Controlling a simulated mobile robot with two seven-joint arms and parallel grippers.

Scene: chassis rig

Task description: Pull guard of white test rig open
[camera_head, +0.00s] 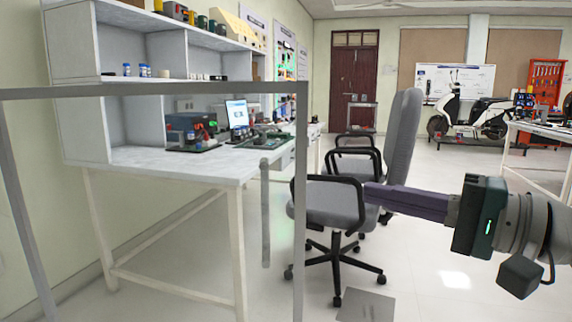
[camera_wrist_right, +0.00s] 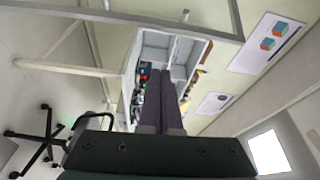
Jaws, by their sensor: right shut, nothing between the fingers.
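The guard shows in the head view as a grey frame (camera_head: 301,200) with a clear panel, filling the left foreground. A vertical grey bar handle (camera_head: 265,215) is on it, just left of its right post. In the right wrist view the frame's post (camera_wrist_right: 130,16) crosses the top, with a small handle mount (camera_wrist_right: 185,15) beside it. My right gripper (camera_head: 372,194) is right of the post, apart from the handle. Its long purple fingers are shut and empty, pointing left; they also show in the right wrist view (camera_wrist_right: 172,68). My left gripper is not in view. The rig's white body is not clearly visible.
A white workbench (camera_head: 190,166) with shelves and a monitor stands behind the frame along the left wall. Office chairs (camera_head: 340,205) stand behind my right gripper's fingers. A scooter (camera_head: 470,115) is at the back right. The floor at centre right is clear.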

